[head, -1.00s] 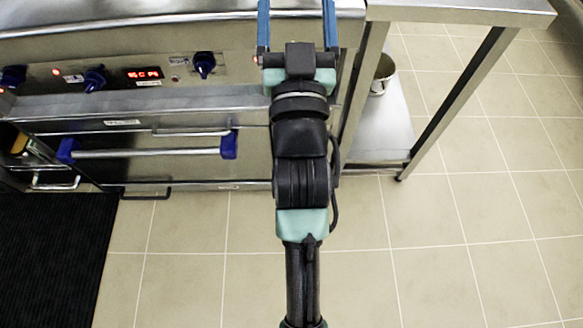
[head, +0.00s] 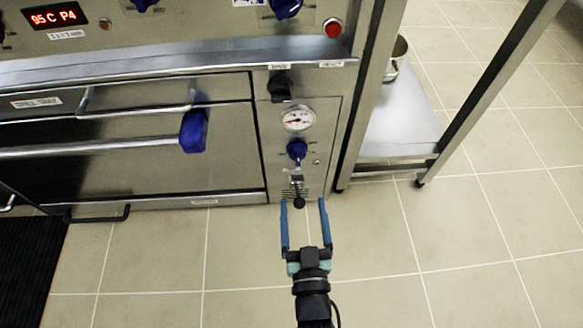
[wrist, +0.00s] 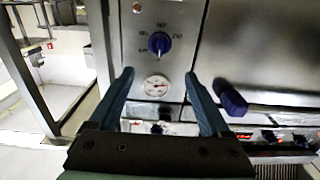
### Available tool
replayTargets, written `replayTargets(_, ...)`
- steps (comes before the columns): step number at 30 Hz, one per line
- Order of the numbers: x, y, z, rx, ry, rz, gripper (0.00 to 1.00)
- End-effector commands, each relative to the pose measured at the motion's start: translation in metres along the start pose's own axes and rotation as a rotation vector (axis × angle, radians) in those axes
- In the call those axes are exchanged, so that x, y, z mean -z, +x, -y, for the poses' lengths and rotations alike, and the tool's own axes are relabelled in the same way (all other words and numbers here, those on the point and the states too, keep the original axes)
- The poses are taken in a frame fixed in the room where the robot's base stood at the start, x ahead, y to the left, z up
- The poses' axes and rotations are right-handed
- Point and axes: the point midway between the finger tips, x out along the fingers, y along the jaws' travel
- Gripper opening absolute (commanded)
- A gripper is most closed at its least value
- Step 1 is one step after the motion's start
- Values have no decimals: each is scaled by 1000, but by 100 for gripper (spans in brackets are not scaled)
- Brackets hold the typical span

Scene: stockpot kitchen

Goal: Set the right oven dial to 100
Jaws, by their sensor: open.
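A blue dial (head: 297,150) sits on the narrow steel panel at the right of the oven, below a round gauge (head: 297,118). In the wrist view the same dial (wrist: 159,43) appears upside down, with small printed marks around it that I cannot read. Its pointer setting is also unclear. Another blue knob (head: 287,8) is on the upper control panel, at the top edge of the head view. My gripper (head: 303,204) is open and empty, apart from the dial and lower in the picture. In the wrist view, the gauge (wrist: 157,85) shows between the fingertips.
The oven handle's blue end (head: 193,131) projects at the left. A steel table (head: 400,135) stands close at the right. Open floor (head: 470,240) lies in front.

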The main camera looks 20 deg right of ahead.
Motion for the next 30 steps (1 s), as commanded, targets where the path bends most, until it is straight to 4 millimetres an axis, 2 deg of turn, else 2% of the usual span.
replayTargets(1,-8,-2,-1,-2,0,4,81)
replayTargets(4,-11,1,-2,-3,-1,5,81)
replayTargets(8,-11,17,-2,-3,0,2,81)
replayTargets(21,-10,106,0,0,0,4,81)
replayTargets(30,-8,125,-2,-2,0,6,81)
